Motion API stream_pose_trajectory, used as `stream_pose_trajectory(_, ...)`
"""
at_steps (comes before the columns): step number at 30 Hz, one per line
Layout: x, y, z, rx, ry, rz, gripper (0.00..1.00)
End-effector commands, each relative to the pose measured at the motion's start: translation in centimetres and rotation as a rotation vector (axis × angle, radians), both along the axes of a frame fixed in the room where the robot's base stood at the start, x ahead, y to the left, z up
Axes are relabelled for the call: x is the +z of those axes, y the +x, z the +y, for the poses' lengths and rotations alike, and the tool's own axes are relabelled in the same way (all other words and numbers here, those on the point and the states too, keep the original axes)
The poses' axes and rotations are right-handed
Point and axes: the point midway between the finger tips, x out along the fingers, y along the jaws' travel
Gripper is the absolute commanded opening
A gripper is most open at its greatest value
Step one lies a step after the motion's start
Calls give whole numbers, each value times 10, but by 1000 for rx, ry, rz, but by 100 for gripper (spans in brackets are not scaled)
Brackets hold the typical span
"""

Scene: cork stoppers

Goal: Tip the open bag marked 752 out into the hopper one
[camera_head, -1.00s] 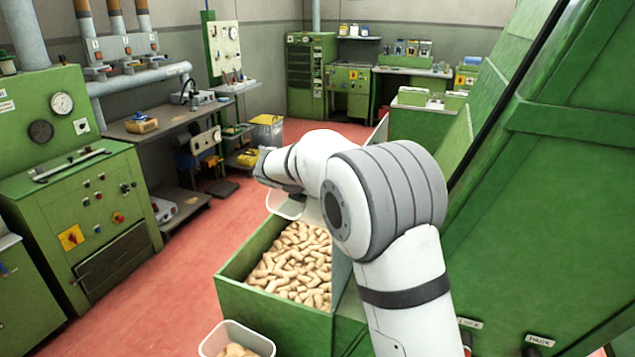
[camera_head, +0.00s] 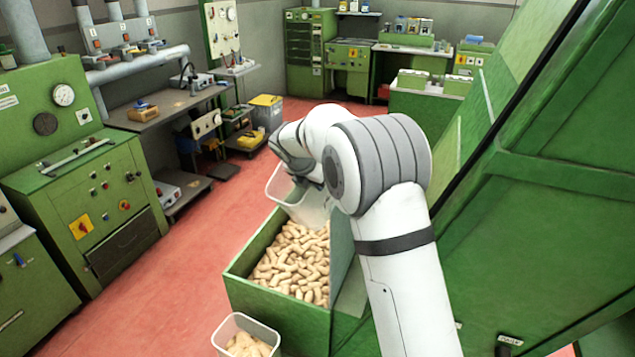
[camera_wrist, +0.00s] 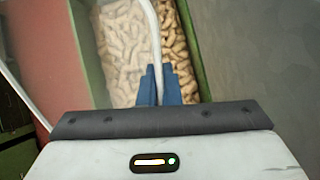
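My gripper (camera_wrist: 161,85) has its blue fingers closed on the white rim of a clear plastic tub. The tub (camera_head: 290,205) hangs tilted from the gripper above the green hopper (camera_head: 280,318). In the wrist view the tub wall (camera_wrist: 118,90) is see-through and corks show behind it. I cannot tell whether any corks are inside the tub. The hopper holds many pale cork stoppers (camera_head: 295,268), also seen in the wrist view (camera_wrist: 175,50). No bag and no marking 752 can be read. My arm hides part of the hopper's right side.
A second clear tub (camera_head: 221,335) with corks stands below the hopper's front, cut by the picture edge. A tall green machine (camera_head: 540,240) rises close on the right. Green control cabinets (camera_head: 95,200) stand at left. The red floor (camera_head: 185,270) between is clear.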

Motion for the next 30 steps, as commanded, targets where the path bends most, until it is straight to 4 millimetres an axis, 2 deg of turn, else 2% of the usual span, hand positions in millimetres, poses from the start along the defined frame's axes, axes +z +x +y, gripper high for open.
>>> stream_pose_trajectory(8,32,2,-2,-2,125,186,0)
stream_pose_trajectory(18,39,-4,2,-2,280,437,0)
stream_pose_trajectory(30,41,-6,3,1,308,484,0)
